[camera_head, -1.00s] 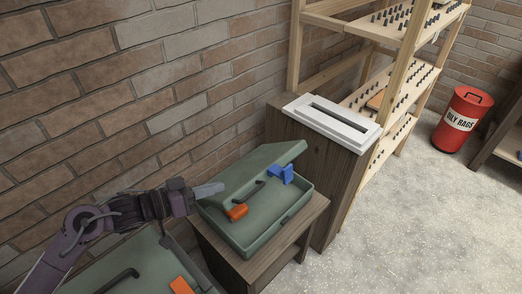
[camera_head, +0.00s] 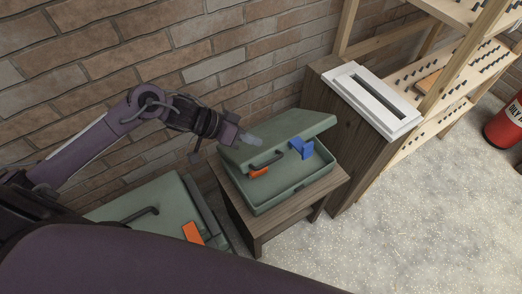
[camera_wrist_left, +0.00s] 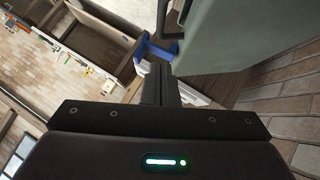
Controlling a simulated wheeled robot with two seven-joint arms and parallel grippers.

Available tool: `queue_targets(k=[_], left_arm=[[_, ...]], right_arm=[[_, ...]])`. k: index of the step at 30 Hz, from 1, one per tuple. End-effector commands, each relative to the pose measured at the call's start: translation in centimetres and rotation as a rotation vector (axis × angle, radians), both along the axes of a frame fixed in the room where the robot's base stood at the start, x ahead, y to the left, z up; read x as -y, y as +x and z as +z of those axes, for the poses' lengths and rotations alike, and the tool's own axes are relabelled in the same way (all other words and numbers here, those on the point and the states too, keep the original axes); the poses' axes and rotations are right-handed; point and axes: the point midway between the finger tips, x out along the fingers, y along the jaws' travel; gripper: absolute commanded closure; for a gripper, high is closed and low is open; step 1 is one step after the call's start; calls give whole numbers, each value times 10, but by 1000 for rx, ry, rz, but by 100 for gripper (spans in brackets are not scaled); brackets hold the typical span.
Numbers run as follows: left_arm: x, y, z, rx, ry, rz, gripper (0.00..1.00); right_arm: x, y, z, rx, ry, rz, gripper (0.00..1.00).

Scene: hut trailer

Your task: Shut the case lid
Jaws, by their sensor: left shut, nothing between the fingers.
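The green case (camera_head: 285,192) sits on a small wooden table by the brick wall. Its lid (camera_head: 290,128) is partly open, tilted over the base, with a gap at the front. A dark handle, an orange part (camera_head: 258,172) and a blue part (camera_head: 301,148) show at its front. My left gripper (camera_head: 252,139) is shut and empty, its tips at the lid's left end; touching or just apart, I cannot tell. In the left wrist view the fingers (camera_wrist_left: 161,85) point toward the blue part (camera_wrist_left: 155,50), beside the green lid surface (camera_wrist_left: 230,35). My right gripper is out of view.
A second green case (camera_head: 150,198) with an orange latch lies at the lower left. A dark wooden cabinet with a white slotted frame (camera_head: 372,98) stands right of the table. The floor at lower right is clear.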

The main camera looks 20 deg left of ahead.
Motion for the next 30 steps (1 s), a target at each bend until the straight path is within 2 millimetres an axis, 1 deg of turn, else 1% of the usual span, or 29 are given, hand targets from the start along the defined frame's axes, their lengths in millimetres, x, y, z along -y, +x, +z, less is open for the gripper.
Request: queue_targets(k=[1, 3, 6, 10, 15, 26, 30], left_arm=[[8, 5, -4, 0, -6, 2, 100], [18, 9, -13, 0, -4, 0, 100], [21, 1, -29, -4, -1, 0, 100], [25, -3, -42, -2, 0, 1, 100], [28, -4, -48, 2, 1, 0, 100], [28, -5, -49, 3, 3, 0, 100], [28, -5, -56, 17, 23, 1, 100]], right_arm=[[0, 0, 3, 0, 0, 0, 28], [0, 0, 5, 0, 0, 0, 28], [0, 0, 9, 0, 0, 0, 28], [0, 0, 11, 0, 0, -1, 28], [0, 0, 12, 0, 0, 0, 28], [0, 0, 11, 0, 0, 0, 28], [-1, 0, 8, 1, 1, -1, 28]])
